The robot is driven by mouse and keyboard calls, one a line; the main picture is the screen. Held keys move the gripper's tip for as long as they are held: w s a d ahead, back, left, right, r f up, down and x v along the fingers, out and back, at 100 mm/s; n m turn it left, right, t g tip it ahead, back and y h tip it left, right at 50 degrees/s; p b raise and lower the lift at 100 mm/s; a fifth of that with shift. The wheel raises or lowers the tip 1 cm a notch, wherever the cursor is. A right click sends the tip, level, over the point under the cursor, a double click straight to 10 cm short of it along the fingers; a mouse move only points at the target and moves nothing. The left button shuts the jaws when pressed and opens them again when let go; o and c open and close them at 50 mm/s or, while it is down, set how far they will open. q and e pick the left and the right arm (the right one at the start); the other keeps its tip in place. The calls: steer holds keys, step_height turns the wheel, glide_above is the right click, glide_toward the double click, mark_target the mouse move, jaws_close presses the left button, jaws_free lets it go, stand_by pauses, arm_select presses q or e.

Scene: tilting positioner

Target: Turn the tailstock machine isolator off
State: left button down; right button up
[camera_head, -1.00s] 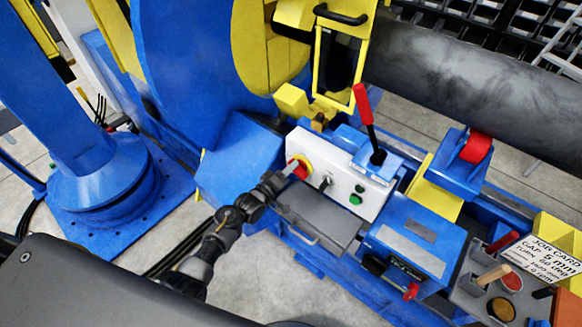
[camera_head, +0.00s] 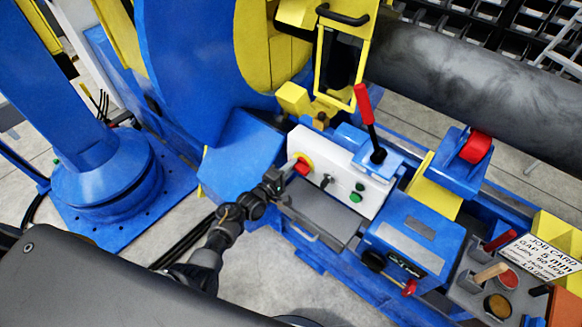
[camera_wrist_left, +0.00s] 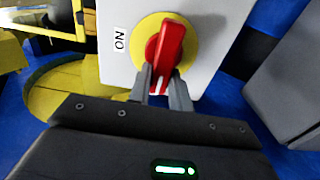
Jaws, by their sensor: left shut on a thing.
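The isolator (camera_head: 303,162) is a red handle on a yellow disc at the left end of a white panel. It also shows in the left wrist view (camera_wrist_left: 171,45), with the red handle close to upright in the picture, leaning slightly. An ON label (camera_wrist_left: 120,39) is left of the disc. A white mark sits at the handle's lower end. My left gripper (camera_head: 287,174) is at the handle. In the left wrist view its two fingers (camera_wrist_left: 162,82) are on either side of the handle's lower part, shut on it. My right gripper is out of view.
The panel (camera_head: 340,186) also carries a small black switch and green buttons. A red-topped lever (camera_head: 365,108) rises behind it. A grey drawer-like box (camera_head: 319,212) lies in front. A blue box (camera_head: 415,238) and a job card (camera_head: 545,258) are to the right.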

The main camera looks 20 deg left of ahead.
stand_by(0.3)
arm_select(q)
steer(key=c, duration=1.3)
jaws_free()
steer(key=v, duration=1.1)
steer(key=shift+d+f+b, duration=0.1)
steer(key=shift+b, duration=0.2)
